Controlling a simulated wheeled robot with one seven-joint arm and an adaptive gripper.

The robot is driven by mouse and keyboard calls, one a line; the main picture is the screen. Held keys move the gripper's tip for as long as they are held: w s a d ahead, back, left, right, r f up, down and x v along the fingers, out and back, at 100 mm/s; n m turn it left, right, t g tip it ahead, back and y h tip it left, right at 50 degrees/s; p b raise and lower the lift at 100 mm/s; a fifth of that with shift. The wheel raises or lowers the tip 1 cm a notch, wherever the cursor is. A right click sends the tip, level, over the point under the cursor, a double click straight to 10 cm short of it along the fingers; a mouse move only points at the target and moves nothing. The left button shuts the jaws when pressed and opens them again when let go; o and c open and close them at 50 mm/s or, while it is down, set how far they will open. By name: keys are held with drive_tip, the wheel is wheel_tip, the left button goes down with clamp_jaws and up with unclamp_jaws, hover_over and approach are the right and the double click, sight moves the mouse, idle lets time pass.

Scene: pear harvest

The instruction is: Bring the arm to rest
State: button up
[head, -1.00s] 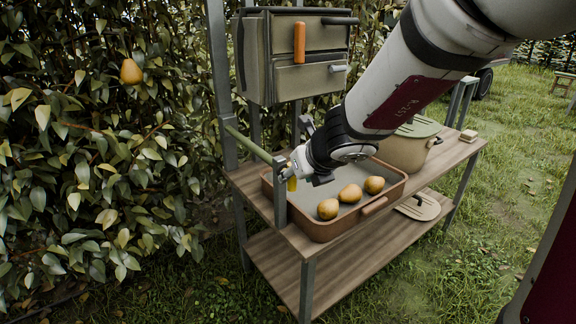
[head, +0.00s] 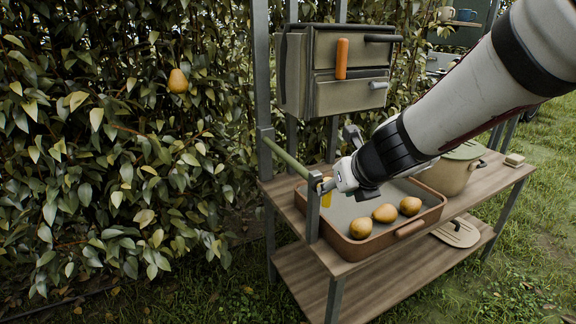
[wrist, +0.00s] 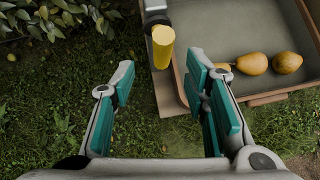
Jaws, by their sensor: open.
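My gripper (wrist: 162,95) is open and empty in the wrist view, its teal-padded fingers wide apart over grass. In the head view my gripper (head: 335,184) is at the left end of the tray, mostly hidden behind a shelf post and my wrist. A yellow cylinder (wrist: 163,46) stands beyond the fingertips in the wrist view, not between the pads. Several pears (head: 385,213) lie in the brown tray (head: 369,247), and two show clearly in the wrist view (wrist: 252,63).
The tray is on a wooden shelf unit (head: 350,285) with metal posts. A pear (head: 178,80) hangs in the hedge at left. A cabinet with an orange handle (head: 342,58) is above the shelf. A pot (head: 450,172) stands right of the tray. A green bar (head: 285,157) runs near my gripper.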

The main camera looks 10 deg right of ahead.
drive_tip(key=s+a+r+n+g+y, duration=0.2)
drive_tip(key=s+a+n, duration=0.2)
drive_tip(key=s+n, duration=0.5)
drive_tip(key=s+a+r+n+g+y, duration=0.1)
drive_tip(key=s+a+r+n+g, duration=0.1)
drive_tip(key=s+a+n, duration=0.55)
drive_tip(key=s+d+f+n+g+h, duration=0.1)
drive_tip(key=s+d+n+g+h, duration=0.1)
drive_tip(key=s+d+n, duration=0.6)
drive_tip(key=s+d+f+n+g+h, duration=0.1)
drive_tip(key=s+d+n+g+h, duration=0.15)
drive_tip(key=s+n, duration=0.8)
wheel_tip(320, 180, up, 26)
drive_tip(key=t+p, duration=0.3)
drive_tip(key=p, duration=2.2)
drive_tip(key=shift+s+d+m+t, duration=0.2)
drive_tip(key=shift+d+m+t, duration=0.1)
drive_tip(key=shift+d+t, duration=0.1)
drive_tip(key=shift+r+y, duration=0.1)
drive_tip(key=shift+y, duration=0.15)
